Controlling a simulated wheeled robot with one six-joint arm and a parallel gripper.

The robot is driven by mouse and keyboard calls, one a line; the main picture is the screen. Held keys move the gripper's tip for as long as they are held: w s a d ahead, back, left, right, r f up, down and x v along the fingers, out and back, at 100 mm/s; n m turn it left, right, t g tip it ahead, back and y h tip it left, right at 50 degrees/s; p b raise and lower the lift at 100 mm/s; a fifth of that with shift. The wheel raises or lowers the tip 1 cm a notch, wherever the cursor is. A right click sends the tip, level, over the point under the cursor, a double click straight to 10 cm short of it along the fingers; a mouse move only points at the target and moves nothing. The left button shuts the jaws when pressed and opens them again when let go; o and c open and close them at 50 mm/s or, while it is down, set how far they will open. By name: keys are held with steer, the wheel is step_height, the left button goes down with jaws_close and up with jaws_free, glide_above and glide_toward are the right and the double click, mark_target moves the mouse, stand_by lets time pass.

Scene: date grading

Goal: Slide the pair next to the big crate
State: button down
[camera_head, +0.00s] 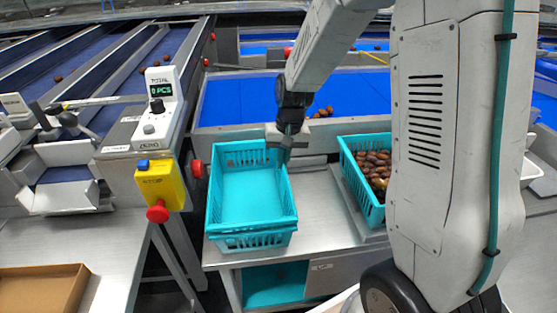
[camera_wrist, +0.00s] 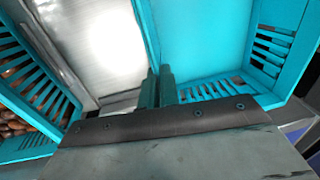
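The pair is two empty turquoise crates (camera_head: 250,241), apparently nested, with doubled rims at the near end. They stand on the steel bench left of the date-filled crate. My gripper (camera_head: 283,158) is down at the pair's far right corner. In the wrist view, the fingers (camera_wrist: 158,88) are close together on the side wall (camera_wrist: 147,28), seemingly pinching its rim; the contact is partly hidden. The big crate (camera_head: 364,202) is turquoise, holds brown dates and stands to the right, partly behind my arm. It also shows in the wrist view (camera_wrist: 40,90) at left. A gap separates the crates.
Bare steel bench (camera_head: 322,215) lies between the crates. A blue belt (camera_head: 240,98) with a few dates runs behind. A yellow box with a red button (camera_head: 160,185) and a counter (camera_head: 160,85) stand to the left. A brown tray (camera_head: 45,290) lies at lower left.

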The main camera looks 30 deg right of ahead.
steer(key=s+d, duration=0.4)
steer(key=d, duration=0.9)
stand_by(1.5)
steer(key=shift+s+a, duration=0.1)
steer(key=shift+s, duration=0.05)
stand_by(0.6)
steer(key=c, duration=1.2)
jaws_free()
steer(key=shift+o, duration=0.2)
steer(key=shift+r, duration=0.1)
step_height(320, 180, up, 8)
